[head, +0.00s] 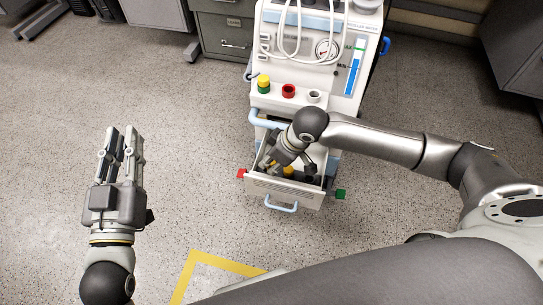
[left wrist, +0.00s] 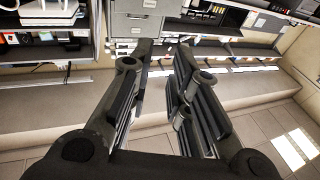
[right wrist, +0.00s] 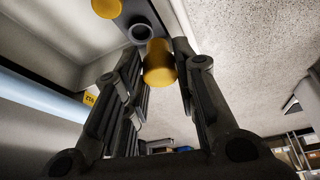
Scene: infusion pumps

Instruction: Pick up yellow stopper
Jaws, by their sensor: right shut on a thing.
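A yellow stopper (right wrist: 159,65) sits between the fingertips of my right gripper (right wrist: 157,62) in the right wrist view. The right gripper is shut on it. In the head view, the right gripper (head: 272,165) reaches down into the open drawer (head: 283,190) of the pump cart. A yellow stopper (head: 288,171) shows inside the drawer there; I cannot tell whether it is the held one. Another yellow piece (right wrist: 105,8) shows at the top of the right wrist view. My left gripper (head: 120,132) is open and empty above the floor, its fingers apart in the left wrist view (left wrist: 164,48).
The white cart (head: 325,75) carries a yellow-and-green piece (head: 263,84), a red cup (head: 289,91) and a grey-white cup (head: 314,96) on its ledge. A light-blue handle (head: 281,207) is on the drawer front. Grey cabinets (head: 222,30) stand behind. The floor at left is clear.

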